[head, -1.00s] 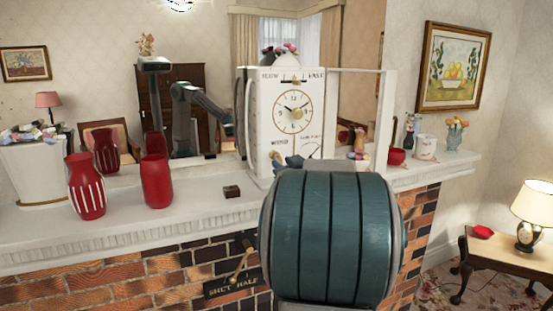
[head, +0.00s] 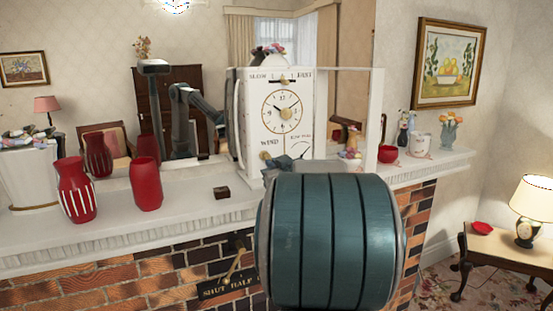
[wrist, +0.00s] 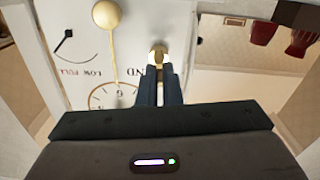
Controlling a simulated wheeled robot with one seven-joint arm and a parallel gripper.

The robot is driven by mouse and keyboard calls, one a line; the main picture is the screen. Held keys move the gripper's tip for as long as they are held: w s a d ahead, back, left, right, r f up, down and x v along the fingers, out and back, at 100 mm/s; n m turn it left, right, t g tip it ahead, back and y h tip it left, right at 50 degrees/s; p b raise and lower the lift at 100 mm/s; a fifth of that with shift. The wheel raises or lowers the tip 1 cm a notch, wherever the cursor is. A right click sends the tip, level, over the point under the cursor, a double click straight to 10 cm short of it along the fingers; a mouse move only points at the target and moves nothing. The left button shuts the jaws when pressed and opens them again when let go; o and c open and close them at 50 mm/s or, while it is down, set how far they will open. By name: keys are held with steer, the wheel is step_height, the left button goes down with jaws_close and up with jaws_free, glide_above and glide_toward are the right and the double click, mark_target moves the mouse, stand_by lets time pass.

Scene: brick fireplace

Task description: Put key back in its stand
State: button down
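A brass key (wrist: 158,54) shows at the tips of my gripper (wrist: 158,70) in the wrist view, beside the clock's "WIND" label. The two dark fingers are close together on it. In the head view the brass end (head: 265,155) shows at the lower left of the white clock (head: 252,110); my arm hides most of the gripper. I cannot tell whether the key still touches the clock face. A small dark brown block (head: 221,192), probably the key's stand, lies on the mantel left of the clock.
Red vases (head: 146,184) stand left of the block on the white mantel (head: 120,220). A gold ball (wrist: 107,14) on a thin rod hangs before the clock face. The mantel around the block is clear.

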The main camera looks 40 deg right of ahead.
steer(key=shift+s+a, duration=0.15)
steer(key=shift+a, duration=0.1)
steer(key=shift+v, duration=1.35)
steer(key=shift+s, duration=0.45)
stand_by(0.4)
